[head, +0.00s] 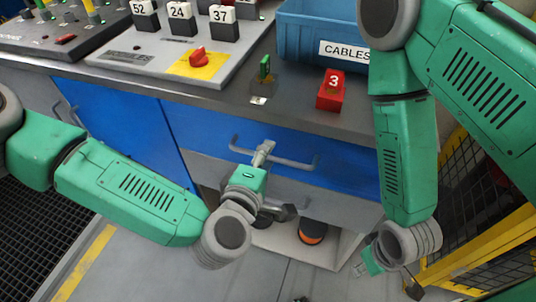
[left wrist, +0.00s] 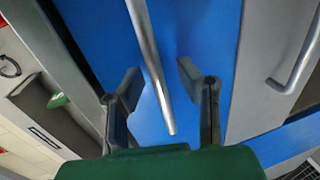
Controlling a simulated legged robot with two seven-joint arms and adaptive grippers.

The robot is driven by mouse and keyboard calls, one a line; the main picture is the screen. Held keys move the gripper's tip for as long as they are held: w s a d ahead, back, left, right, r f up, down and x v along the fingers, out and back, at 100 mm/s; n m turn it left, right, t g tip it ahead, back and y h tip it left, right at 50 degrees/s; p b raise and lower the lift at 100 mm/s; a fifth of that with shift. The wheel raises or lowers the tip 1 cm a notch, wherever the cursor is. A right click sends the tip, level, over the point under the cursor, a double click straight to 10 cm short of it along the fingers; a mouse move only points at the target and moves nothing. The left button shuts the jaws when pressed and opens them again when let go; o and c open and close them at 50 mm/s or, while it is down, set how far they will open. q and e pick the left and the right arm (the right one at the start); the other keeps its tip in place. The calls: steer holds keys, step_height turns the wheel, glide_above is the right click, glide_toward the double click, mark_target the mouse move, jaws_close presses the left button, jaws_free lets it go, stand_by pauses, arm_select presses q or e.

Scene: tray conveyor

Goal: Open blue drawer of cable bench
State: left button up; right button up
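The blue drawer (head: 340,172) is in the front of the cable bench, below the worktop, and looks closed. Its grey bar handle (head: 300,164) runs across the front. My left gripper (head: 264,150) is at the handle's middle in the head view. In the left wrist view my left gripper (left wrist: 159,78) is open, with the handle bar (left wrist: 147,45) passing between its two separated fingers. Whether a finger touches the bar I cannot tell. My right gripper (head: 396,272) hangs low at the right, away from the drawer; its fingers are too unclear to read.
The worktop holds a blue cables bin (head: 300,35), a red block marked 3 (head: 331,90) and a panel with a red knob (head: 198,57). A grey front and an open shelf with an orange-and-black item (head: 312,232) lie below. A yellow mesh fence (head: 480,235) stands right.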

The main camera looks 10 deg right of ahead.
arm_select(q)
steer(key=shift+w+a, duration=0.3)
steer(key=shift+a, duration=0.4)
steer(key=shift+d, duration=0.1)
steer(key=c, duration=0.4)
steer(key=shift+d, duration=0.25)
jaws_close()
steer(key=shift+s+d, duration=0.1)
steer(key=shift+d, duration=0.1)
arm_select(e)
steer(key=shift+a+r, duration=0.1)
steer(key=shift+a, duration=0.25)
arm_select(q)
steer(key=shift+s+a+f, duration=0.1)
arm_select(e)
steer(key=shift+a, duration=0.15)
